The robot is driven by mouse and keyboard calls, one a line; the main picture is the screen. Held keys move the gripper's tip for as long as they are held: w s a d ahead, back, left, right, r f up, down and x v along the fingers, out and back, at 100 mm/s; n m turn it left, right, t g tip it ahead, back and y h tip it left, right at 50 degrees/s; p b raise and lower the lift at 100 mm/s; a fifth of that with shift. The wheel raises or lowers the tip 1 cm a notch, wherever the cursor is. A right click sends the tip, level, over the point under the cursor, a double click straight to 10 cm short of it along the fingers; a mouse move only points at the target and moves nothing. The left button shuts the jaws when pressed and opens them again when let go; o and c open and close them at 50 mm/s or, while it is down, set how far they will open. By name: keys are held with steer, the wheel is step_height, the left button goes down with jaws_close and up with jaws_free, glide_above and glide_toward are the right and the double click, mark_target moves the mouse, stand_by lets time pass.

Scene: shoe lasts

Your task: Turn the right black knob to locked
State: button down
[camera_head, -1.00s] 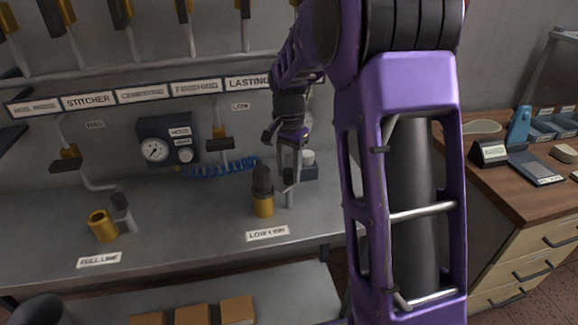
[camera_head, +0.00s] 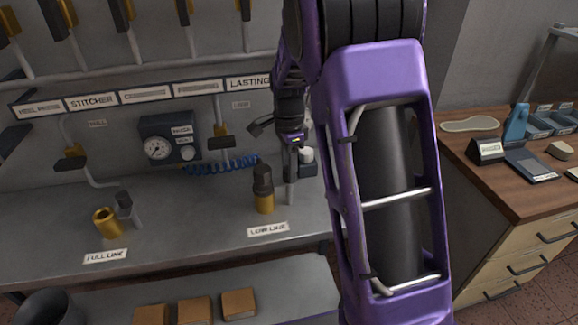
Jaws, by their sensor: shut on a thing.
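My gripper (camera_head: 290,168) points down over the grey bench at the "LOW LINE" label. It is shut on a dark piece at the top of a short silver post (camera_head: 290,194), which I take to be the right black knob; the fingers hide most of it, so its turn cannot be read. Just left of it, apart from the fingers, a brass fitting (camera_head: 264,204) with a black top (camera_head: 262,178) stands upright.
A gauge box (camera_head: 168,139) with a blue coiled hose (camera_head: 222,166) is on the wall behind. A small white-topped unit (camera_head: 307,161) stands just right of my gripper. Brown boxes (camera_head: 238,304) lie on the lower shelf. A wooden cabinet (camera_head: 520,190) stands right.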

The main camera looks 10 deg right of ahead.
stand_by(0.4)
steer(key=c, duration=0.8)
jaws_free()
steer(key=shift+o, duration=0.2)
steer(key=shift+r, duration=0.15)
step_height(320, 180, up, 17)
steer(key=p, duration=0.1)
steer(key=shift+r, duration=0.1)
